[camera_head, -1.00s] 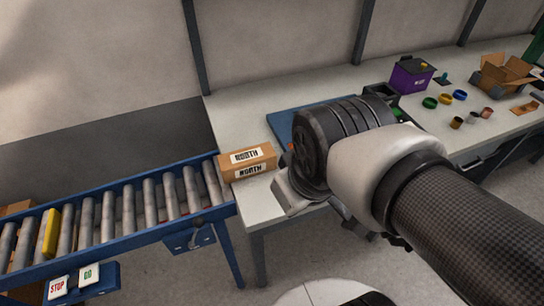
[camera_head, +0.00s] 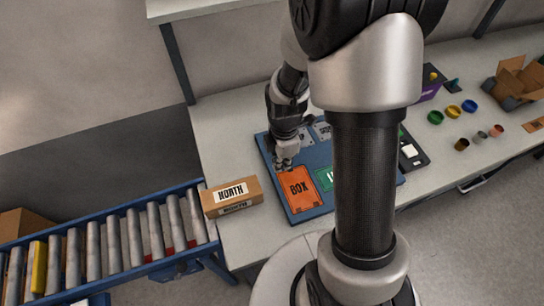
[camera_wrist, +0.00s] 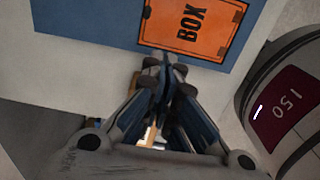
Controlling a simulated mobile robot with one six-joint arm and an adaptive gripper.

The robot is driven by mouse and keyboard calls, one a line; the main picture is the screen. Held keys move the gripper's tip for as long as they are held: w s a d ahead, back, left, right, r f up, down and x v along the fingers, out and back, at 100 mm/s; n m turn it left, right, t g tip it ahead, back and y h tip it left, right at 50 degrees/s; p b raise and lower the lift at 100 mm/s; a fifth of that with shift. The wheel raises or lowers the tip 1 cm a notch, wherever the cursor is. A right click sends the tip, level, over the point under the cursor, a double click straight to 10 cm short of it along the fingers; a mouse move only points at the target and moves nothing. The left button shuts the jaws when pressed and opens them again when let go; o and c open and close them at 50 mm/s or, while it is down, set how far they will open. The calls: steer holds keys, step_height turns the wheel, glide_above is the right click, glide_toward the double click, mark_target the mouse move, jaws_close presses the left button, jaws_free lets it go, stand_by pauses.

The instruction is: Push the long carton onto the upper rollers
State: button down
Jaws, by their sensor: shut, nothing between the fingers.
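The long carton (camera_head: 225,199) is a brown box with white NORTH labels. It lies at the left end of the worktable in the head view, against the end of the roller conveyor (camera_head: 125,239). The rollers (camera_head: 152,231) are grey cylinders in a blue frame. My gripper (camera_head: 284,166) is shut and empty, pointing down over the orange BOX panel of a blue board, to the right of the carton. In the wrist view my fingers (camera_wrist: 166,64) are together just beside the BOX panel. I cannot make out the carton clearly there.
The blue board (camera_head: 305,213) carries the orange BOX panel (camera_head: 297,188) and a green panel (camera_head: 327,178). A yellow bar (camera_head: 39,267) lies among the rollers. Several coloured rings and an open carton (camera_head: 515,80) stand at the right. The bench between carton and board is clear.

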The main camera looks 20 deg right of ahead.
mark_target(281, 183)
step_height(281, 183, down, 9)
steer(key=b, duration=0.2)
steer(key=shift+b, duration=0.4)
steer(key=a, duration=0.3)
steer(key=shift+a, duration=0.15)
steer(key=shift+a+r, duration=0.1)
steer(key=shift+a, duration=0.2)
steer(key=a, duration=2.3)
steer(key=shift+a, duration=0.25)
